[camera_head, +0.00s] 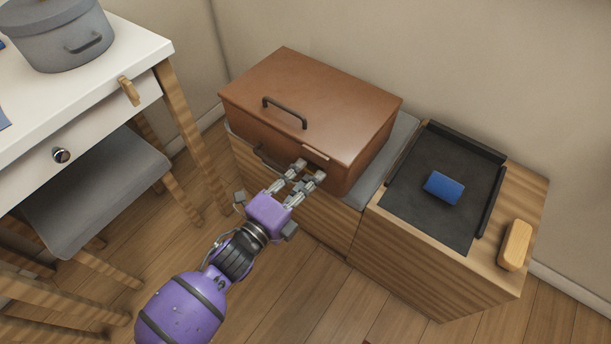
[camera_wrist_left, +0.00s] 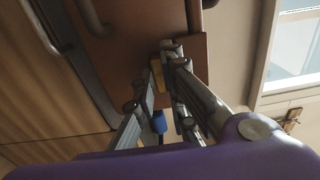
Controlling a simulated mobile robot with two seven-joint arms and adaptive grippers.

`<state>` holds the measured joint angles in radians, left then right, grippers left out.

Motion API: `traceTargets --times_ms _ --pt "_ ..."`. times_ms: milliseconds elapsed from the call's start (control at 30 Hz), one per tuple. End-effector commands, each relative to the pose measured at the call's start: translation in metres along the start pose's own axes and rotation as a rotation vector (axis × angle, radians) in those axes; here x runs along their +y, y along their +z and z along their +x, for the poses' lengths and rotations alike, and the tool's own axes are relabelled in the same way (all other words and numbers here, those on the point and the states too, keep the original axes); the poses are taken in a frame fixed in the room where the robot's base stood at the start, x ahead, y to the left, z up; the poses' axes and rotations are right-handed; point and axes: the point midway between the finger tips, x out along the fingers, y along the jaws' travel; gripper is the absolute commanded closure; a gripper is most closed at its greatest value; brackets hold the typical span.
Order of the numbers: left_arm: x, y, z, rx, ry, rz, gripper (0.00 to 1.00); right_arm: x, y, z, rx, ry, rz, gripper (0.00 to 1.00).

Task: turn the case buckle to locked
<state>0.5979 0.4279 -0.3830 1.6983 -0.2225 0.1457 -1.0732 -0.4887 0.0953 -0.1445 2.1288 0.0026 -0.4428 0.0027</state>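The brown case (camera_head: 310,90) stands closed on a grey-topped wooden cabinet, with a dark handle (camera_head: 285,112) on its lid. A thin light-brown strip (camera_head: 315,153) near the top edge of its front appears to be the buckle; its locked or unlocked state is unclear. My left gripper (camera_head: 308,172) is at the case front, just below this strip, its fingers apart. Whether they touch the case is unclear. In the left wrist view the fingers (camera_wrist_left: 152,78) reach toward the brown case surface (camera_wrist_left: 120,55). My right gripper is out of view.
A dark tray (camera_head: 430,205) holding a blue block (camera_head: 444,188) is on the cabinet at right, beside a wooden block (camera_head: 515,245). A white table (camera_head: 110,65) with a grey pot (camera_head: 60,40) and a stool (camera_head: 95,180) stand at left.

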Motion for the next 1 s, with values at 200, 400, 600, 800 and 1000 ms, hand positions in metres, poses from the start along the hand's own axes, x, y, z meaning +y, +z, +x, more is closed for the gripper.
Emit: traceTargets --times_ms 200,400,600,800,1000 --pt "-0.001 0.0 0.0 0.0 0.0 -0.017 1.0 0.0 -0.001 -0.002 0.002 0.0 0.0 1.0" --pt "-0.002 0.0 0.0 0.0 0.0 -0.094 1.0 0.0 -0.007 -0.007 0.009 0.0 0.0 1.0" --pt "-0.003 0.0 0.0 0.0 0.0 -0.242 1.0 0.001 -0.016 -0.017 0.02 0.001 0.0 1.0" --pt "-0.003 0.0 0.0 0.0 0.0 -0.432 1.0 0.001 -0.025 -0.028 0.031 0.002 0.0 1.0" --pt "-0.002 0.001 0.0 -0.001 0.0 -0.622 1.0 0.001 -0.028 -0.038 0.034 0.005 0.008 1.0"
